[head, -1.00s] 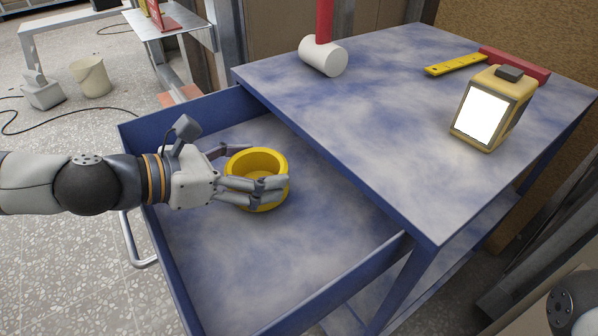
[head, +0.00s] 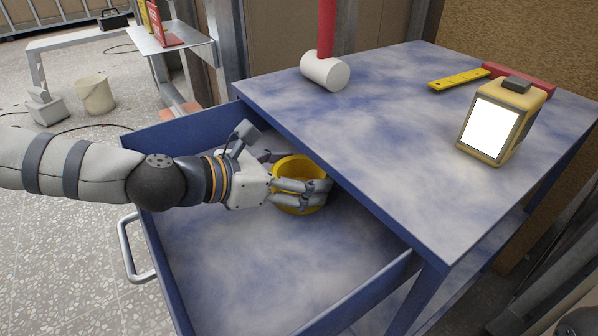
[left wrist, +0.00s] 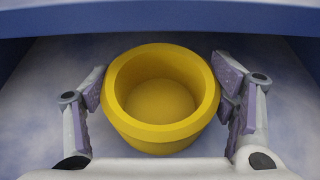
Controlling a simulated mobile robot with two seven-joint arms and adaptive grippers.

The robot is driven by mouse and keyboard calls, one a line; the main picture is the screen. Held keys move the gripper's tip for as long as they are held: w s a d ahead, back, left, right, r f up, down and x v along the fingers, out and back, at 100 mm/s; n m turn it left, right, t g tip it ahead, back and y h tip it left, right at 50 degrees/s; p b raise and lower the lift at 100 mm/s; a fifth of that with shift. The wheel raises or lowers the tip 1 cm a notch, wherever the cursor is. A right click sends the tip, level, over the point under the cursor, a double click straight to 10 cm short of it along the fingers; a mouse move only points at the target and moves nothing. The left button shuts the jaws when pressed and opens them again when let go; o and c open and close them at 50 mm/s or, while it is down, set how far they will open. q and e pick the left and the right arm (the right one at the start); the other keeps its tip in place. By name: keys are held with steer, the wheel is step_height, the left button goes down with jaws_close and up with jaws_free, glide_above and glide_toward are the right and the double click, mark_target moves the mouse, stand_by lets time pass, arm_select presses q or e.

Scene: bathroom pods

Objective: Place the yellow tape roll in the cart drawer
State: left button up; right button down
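The yellow tape roll (head: 296,161) is upright inside the open cart drawer (head: 270,265), near the drawer's back edge beside the cart top. My left gripper (head: 305,174) reaches over the drawer's front wall with its fingers on both sides of the roll. In the left wrist view the roll (left wrist: 162,139) fills the space between the two finger pads, which appear to touch it. I cannot tell whether the roll's underside rests on the drawer floor. My right gripper is out of view.
The blue cart top (head: 400,150) overhangs the drawer close to my left fingers. On it stand a white-headed mallet (head: 325,71), a work lamp (head: 497,118) and a yellow level (head: 460,77). The drawer's near part is empty. A bucket (head: 95,95) stands on the floor behind.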

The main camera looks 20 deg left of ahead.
arm_select(q)
steer(key=o, duration=0.4)
steer(key=shift+s+a+r+p, duration=0.1)
steer(key=shift+r+p, duration=0.25)
steer(key=p+v, duration=0.1)
steer(key=v, duration=0.2)
steer(key=p+v, duration=0.2)
steer(key=v, duration=0.2)
steer(key=p+v, duration=0.2)
steer(key=v, duration=0.2)
steer(key=shift+r, duration=0.3)
steer(key=shift+s+a+f, duration=0.1)
steer(key=shift+s+a, duration=0.05)
steer(key=shift+s, duration=0.1)
steer(key=shift+f, duration=0.1)
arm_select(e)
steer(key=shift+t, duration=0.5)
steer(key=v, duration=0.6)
